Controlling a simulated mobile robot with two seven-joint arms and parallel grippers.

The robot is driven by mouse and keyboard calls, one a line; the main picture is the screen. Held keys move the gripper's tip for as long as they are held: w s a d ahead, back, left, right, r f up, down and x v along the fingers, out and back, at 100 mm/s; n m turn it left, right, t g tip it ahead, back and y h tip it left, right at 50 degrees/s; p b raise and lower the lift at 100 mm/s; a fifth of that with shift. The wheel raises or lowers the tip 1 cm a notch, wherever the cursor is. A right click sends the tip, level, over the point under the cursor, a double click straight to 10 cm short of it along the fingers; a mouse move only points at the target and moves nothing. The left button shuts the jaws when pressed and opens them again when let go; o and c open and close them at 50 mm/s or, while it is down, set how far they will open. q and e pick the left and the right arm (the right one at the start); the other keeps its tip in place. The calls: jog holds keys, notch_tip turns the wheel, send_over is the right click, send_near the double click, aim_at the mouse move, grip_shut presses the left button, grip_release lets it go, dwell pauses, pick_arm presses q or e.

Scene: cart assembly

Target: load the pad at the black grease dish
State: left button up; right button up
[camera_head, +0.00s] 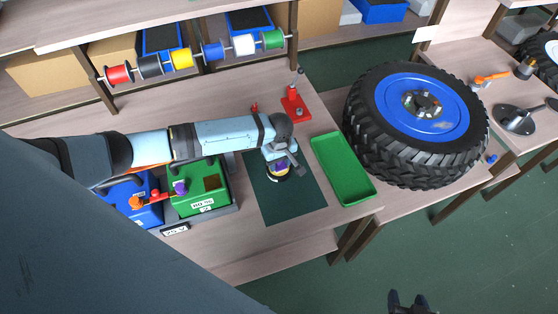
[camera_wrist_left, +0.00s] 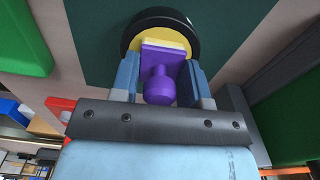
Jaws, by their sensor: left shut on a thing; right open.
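The black grease dish (camera_head: 286,178) sits on the dark green mat (camera_head: 290,208); its black rim also shows in the left wrist view (camera_wrist_left: 163,14), with yellow grease (camera_wrist_left: 142,37) inside. My left gripper (camera_wrist_left: 161,78) is shut on the round knob of a purple pad (camera_wrist_left: 165,48). In the head view, my left gripper (camera_head: 280,163) is right at the dish and hides much of it. The pad overlaps the yellow grease; whether it touches the grease cannot be told. My right gripper (camera_head: 408,300) is open and empty over the floor at the bottom.
An empty green tray (camera_head: 342,168) lies right of the mat, beside a large wheel (camera_head: 415,125). A red stand (camera_head: 294,102) is behind. Green (camera_head: 200,202) and blue (camera_head: 148,215) boxes stand left. Wire spools (camera_head: 182,59) hang from the shelf.

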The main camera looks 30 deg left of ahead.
pick_arm(q)
jog(key=shift+s, duration=0.1)
notch_tip(320, 180, up, 5)
jog(key=p, duration=0.6)
jog(key=shift+r, duration=0.95)
